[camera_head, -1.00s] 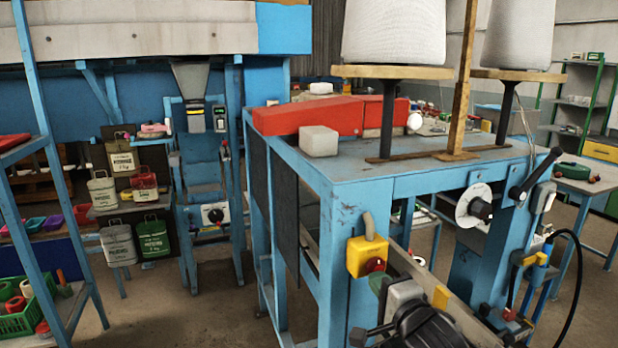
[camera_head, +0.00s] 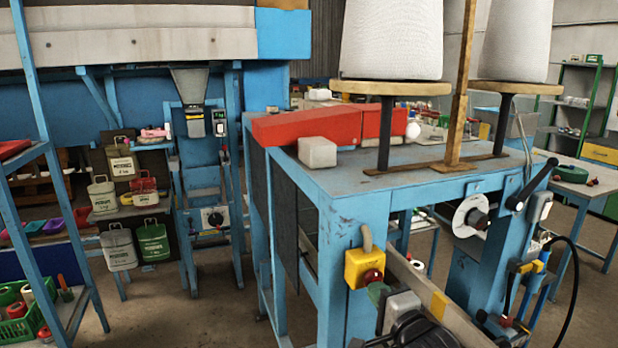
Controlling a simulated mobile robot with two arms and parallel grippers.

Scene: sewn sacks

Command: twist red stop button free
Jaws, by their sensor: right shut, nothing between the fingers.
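The red stop button (camera_head: 373,277) sits on the front of a yellow box (camera_head: 353,267). The box is fixed to the near leg of the blue sewing stand, with a grey conduit (camera_head: 366,238) rising from its top. My right gripper (camera_head: 359,343) shows as dark parts at the bottom edge, below the yellow box and apart from the button. It is shut and empty, and is partly cut off by the frame. My left gripper is not in view.
The blue stand (camera_head: 352,184) carries large thread cones (camera_head: 391,38). A black cable (camera_head: 573,290) hangs at the right. Open floor (camera_head: 222,300) lies left of the stand.

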